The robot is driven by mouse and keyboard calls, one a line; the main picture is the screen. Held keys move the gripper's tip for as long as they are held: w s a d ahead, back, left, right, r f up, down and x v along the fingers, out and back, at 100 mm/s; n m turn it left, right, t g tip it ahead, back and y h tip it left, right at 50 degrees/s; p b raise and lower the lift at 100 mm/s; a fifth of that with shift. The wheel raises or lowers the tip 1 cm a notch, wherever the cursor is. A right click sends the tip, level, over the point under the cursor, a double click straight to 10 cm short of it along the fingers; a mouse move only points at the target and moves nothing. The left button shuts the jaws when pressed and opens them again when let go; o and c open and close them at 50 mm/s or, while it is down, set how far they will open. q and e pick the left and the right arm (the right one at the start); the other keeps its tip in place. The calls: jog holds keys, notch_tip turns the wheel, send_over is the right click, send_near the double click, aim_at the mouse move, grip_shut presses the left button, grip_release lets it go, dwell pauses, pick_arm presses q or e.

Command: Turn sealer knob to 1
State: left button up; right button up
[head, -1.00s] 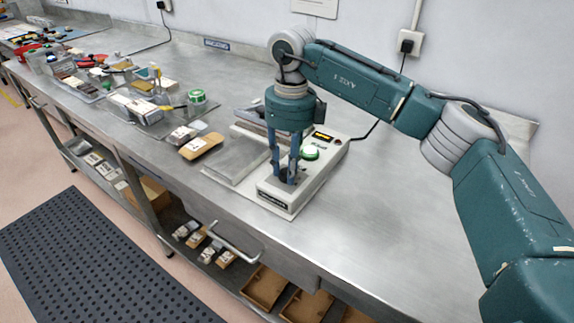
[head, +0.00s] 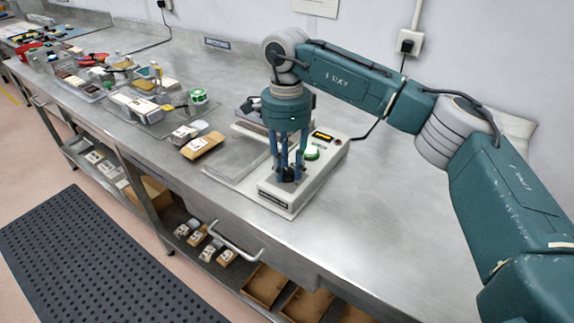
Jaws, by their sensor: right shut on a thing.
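The sealer (head: 323,163) is a pale box on the steel bench, with a green button (head: 312,152), a small lit display (head: 322,136) and a flat metal plate on its left. My right gripper (head: 288,176) points straight down over the front part of the sealer. Its blue fingers are shut on the dark sealer knob (head: 288,177), which they largely hide. I cannot read the knob's setting from here. My left gripper is not in view.
Left of the sealer lie a tan packet (head: 202,145), a green tape roll (head: 198,96) and trays of small items. A cable runs from the sealer to a wall socket (head: 409,43). The bench right of the sealer is clear.

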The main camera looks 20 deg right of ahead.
aim_at(286, 169)
jog(key=n, duration=0.4)
jog(key=shift+d, duration=0.1)
jog(key=shift+n, duration=2.1)
jog(key=o, duration=1.2)
jog(key=shift+w, duration=0.1)
jog(key=shift+c, duration=0.2)
jog(key=shift+r, duration=0.5)
notch_tip(286, 169, up, 11)
jog(key=shift+w, duration=0.25)
